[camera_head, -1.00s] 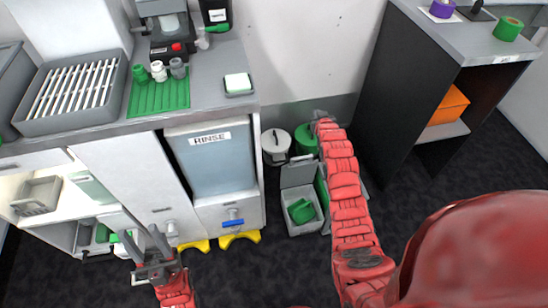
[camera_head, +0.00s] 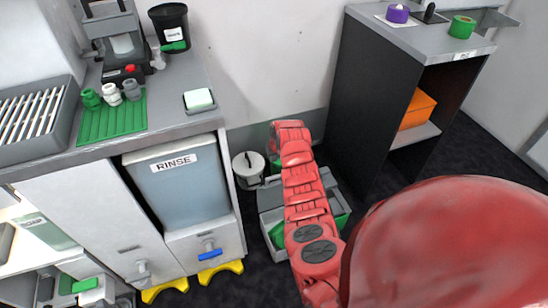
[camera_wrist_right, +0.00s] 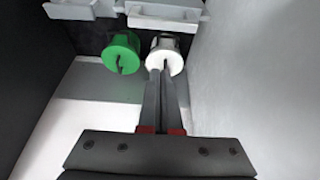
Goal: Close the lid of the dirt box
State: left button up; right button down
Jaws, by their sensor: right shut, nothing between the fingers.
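A grey box (camera_head: 270,198) stands on the floor between the counter and the black shelf, with green inside it. My right arm crosses in front and hides much of it. A second grey part with green (camera_head: 338,205) shows right of the arm; I cannot tell which is the dirt box, or the lid's exact angle. In the right wrist view, my right gripper (camera_wrist_right: 163,70) is shut and empty, its fingertips in line with a white round bin (camera_wrist_right: 165,55). Pale grey box edges (camera_wrist_right: 165,15) show at the top. My left gripper is out of the head view.
The white bin (camera_head: 247,168) stands behind the boxes, with a green round bin (camera_wrist_right: 121,54) beside it. The counter with the RINSE container (camera_head: 182,190) is at left, yellow feet (camera_head: 220,270) below. The black shelf (camera_head: 370,105) and wall limit the right and back.

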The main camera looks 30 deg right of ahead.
jog(key=f+b, duration=0.1)
jog(key=f, duration=0.2)
jog(key=s+f+b, duration=0.1)
jog(key=f+b, duration=0.1)
jog(key=f, duration=0.1)
jog(key=shift+s+a, duration=0.2)
dwell(0.9)
jog(key=shift+s, duration=0.1)
